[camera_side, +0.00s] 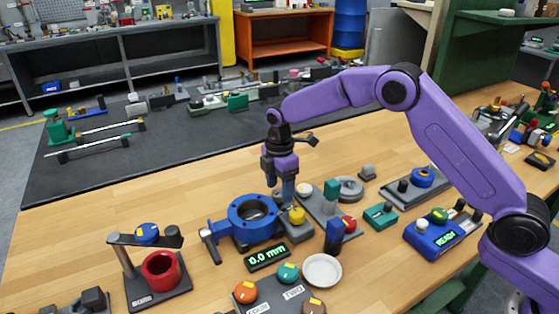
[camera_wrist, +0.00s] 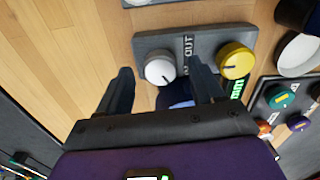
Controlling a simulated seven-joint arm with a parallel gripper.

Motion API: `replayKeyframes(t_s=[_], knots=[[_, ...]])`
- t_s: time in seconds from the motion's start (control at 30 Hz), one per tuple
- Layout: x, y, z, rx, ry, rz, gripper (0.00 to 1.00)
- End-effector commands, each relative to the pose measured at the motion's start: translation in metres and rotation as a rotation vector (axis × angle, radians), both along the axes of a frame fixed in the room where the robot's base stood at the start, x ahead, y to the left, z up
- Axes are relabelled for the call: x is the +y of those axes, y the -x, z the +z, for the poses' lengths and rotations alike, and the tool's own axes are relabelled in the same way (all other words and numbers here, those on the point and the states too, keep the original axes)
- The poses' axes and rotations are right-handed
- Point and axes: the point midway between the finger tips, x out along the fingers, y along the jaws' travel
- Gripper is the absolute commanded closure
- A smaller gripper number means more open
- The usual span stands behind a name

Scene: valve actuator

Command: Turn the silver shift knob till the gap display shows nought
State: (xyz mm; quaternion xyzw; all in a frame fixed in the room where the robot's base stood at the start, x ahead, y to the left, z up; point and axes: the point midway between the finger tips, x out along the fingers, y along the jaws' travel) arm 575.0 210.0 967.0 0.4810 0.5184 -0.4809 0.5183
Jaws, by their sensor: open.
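The silver knob (camera_wrist: 160,68) with a dark pointer line sits on a grey panel (camera_wrist: 213,37) in the wrist view, left of a yellow knob (camera_wrist: 236,60). A label that seems to read OUT is between them. My gripper (camera_wrist: 160,86) is open; its fingers appear on either side of the silver knob, with no clear contact. In the side view my gripper (camera_side: 285,188) points down behind the yellow knob (camera_side: 297,215); a pale round top beside the fingers may be the silver knob. The gap display (camera_side: 267,257) reads 0.0 mm in green.
A blue ring-shaped valve body (camera_side: 252,214) stands left of the panel, close to my gripper. A white dish (camera_side: 321,270) and a box of coloured knobs (camera_side: 279,294) are in front. A red cup fixture (camera_side: 161,271) stands at front left. Bare wood lies further left.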

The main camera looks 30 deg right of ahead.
Motion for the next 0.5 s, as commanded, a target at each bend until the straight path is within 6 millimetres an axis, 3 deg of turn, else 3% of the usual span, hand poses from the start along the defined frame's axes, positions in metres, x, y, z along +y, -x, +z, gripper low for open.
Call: replayKeyframes(t_s=[0.5], knots=[[0.0,-0.001,0.103,-0.006,-0.002,0.0,0.33]])
